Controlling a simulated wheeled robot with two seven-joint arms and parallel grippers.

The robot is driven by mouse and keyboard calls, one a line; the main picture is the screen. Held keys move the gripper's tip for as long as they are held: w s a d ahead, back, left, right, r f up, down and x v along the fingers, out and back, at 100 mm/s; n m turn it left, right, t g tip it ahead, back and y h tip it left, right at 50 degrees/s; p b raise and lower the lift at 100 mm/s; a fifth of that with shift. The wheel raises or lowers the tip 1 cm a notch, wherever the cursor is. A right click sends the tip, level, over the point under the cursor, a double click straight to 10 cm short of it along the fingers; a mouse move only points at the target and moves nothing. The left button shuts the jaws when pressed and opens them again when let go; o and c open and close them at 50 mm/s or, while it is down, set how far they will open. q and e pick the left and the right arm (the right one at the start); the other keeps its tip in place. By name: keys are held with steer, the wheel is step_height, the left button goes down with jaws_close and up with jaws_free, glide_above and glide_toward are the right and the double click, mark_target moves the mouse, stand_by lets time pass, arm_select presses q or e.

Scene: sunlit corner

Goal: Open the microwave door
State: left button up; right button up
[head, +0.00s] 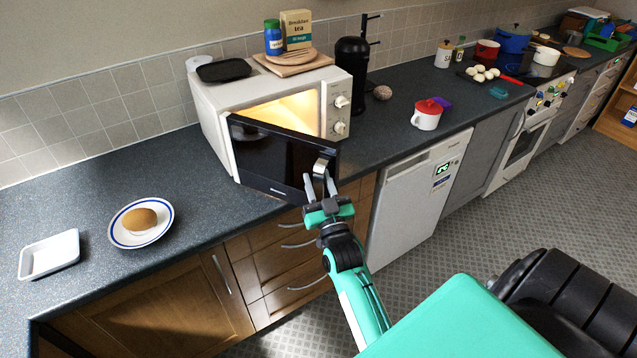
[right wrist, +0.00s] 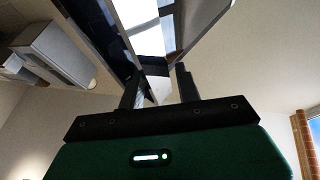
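The white microwave (head: 222,128) stands on the counter with its interior lit. Its dark door (head: 270,158) is partly open, swung out from the left side. The silver door handle (head: 322,165) is at the door's right edge. My right gripper (head: 319,182) is at the handle, its two fingers spread apart and pointing up at it. In the right wrist view the fingers (right wrist: 160,88) stand apart, with a shiny part of the door or handle showing between them. Whether they touch it is unclear. My left gripper is not in view.
A plate (head: 120,238) with a bread roll and a white tray (head: 50,254) lie on the counter to the left. A red-lidded mug (head: 427,118) stands to the right.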

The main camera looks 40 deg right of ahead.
steer(key=shift+o, duration=0.7)
steer(key=shift+f, duration=0.1)
steer(key=shift+s+f, duration=0.1)
steer(key=shift+s, duration=0.1)
steer(key=b+v, duration=0.5)
steer(key=v, duration=0.8)
steer(key=shift+s+a, duration=0.15)
